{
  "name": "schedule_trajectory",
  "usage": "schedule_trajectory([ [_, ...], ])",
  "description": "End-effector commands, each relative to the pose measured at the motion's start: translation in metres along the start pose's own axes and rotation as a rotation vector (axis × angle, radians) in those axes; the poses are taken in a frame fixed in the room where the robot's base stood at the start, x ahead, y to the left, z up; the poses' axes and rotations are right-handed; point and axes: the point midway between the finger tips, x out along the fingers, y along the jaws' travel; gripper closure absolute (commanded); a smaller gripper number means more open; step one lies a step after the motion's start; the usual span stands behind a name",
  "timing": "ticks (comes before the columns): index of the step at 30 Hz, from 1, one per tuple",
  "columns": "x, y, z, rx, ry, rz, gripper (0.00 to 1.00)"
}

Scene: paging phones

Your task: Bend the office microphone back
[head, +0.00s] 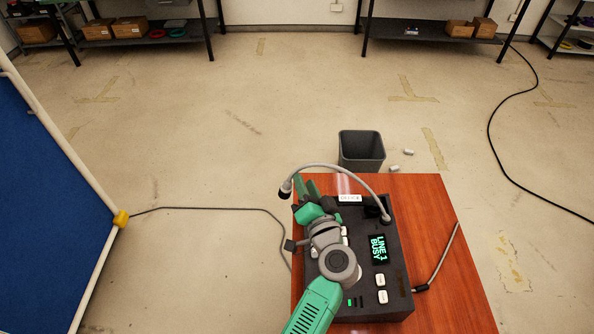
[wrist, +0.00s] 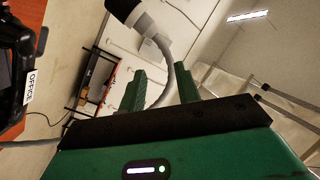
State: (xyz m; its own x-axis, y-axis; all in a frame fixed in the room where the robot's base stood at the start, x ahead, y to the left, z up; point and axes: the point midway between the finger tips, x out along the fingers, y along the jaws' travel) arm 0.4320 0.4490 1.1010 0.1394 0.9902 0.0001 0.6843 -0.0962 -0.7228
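The office microphone is a grey gooseneck (head: 335,168) with a black head (head: 284,192). It rises from the back right of the dark phone console (head: 395,285) and arches left, with its head hanging past the console's left edge. In the wrist view the neck (wrist: 167,50) passes between the two green fingers, its black head (wrist: 124,10) beyond them. My gripper (wrist: 160,85) is open, its fingers apart; the neck is not visibly clamped. In the head view my gripper (head: 304,185) is beside the arch, near the microphone head. An "OFFICE" label (wrist: 30,85) shows on the console.
The console stands on a reddish wooden table (head: 440,230). Its screen (head: 378,249) reads "LINE 1 BUSY". A grey bin (head: 361,150) stands behind the table. A blue partition (head: 45,190) is at left. The floor between the partition and table is clear except for a cable (head: 210,209).

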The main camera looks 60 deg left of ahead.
Motion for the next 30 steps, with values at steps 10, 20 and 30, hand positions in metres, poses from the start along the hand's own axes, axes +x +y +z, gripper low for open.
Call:
schedule_trajectory([
  [10, 0.045, 0.0, 0.0, -0.001, 0.0, 0.001, 0.67],
  [20, 0.045, 0.0, -0.001, -0.001, 0.001, 0.001, 0.85],
  [30, 0.044, 0.001, -0.004, 0.003, 0.005, 0.003, 1.0],
])
